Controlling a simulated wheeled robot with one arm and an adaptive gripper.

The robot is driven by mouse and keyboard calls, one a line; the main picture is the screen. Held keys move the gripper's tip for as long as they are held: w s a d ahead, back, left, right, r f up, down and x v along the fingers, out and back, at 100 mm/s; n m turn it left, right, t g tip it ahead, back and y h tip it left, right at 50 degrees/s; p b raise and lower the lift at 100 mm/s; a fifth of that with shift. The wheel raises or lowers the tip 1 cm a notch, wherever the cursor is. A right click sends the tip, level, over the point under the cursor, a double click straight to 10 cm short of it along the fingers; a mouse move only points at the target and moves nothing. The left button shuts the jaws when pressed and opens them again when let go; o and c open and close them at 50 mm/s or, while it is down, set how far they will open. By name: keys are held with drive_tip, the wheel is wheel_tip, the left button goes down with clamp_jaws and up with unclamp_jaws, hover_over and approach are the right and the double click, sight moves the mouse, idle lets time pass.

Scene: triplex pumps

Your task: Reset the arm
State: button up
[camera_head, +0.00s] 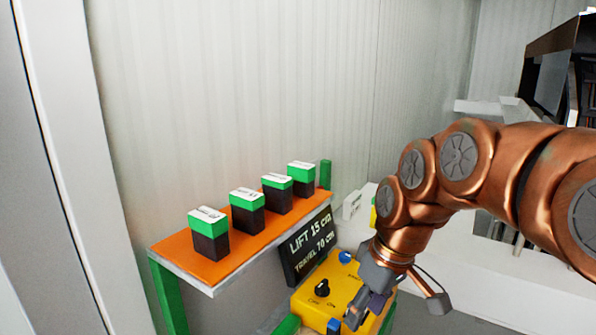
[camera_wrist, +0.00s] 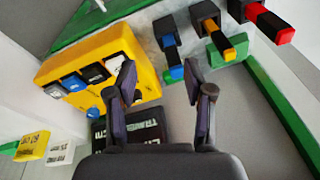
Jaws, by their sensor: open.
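My copper arm reaches in from the right in the head view. My gripper (camera_head: 370,299) hangs at its end, pointing down by the yellow control box (camera_head: 317,301). In the wrist view my gripper (camera_wrist: 165,82) is open, its two dark fingers apart with nothing held between them. The yellow box (camera_wrist: 150,82) lies beyond and to the left of the fingers there. It carries a black knob (camera_head: 322,288) in the head view. Part of the box is hidden behind my gripper in the head view.
An orange shelf (camera_head: 170,246) holds several green-and-black blocks. A black sign (camera_head: 306,247) reads lift 15 cm, travel 70 cm. Levers with blue (camera_wrist: 176,73), yellow (camera_wrist: 229,54) and red (camera_wrist: 286,36) ends stand near the fingers in the wrist view. A corrugated wall rises behind the shelf.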

drive_tip(key=s+d+f+m+g+p, duration=0.1)
drive_tip(key=s+d+f+m, duration=0.1)
drive_tip(key=s, duration=0.5)
drive_tip(key=s+d+f+m+h+p, duration=0.1)
drive_tip(key=s+d+f+m, duration=0.1)
drive_tip(key=s, duration=0.5)
drive_tip(key=s+d+f+m+g+h+p, duration=0.1)
drive_tip(key=s+d+f+m, duration=0.1)
drive_tip(key=s, duration=0.5)
drive_tip(key=shift+s+d+f+m+g, duration=0.2)
drive_tip(key=shift+d+f+m+g, duration=0.1)
drive_tip(key=shift+f+m, duration=0.4)
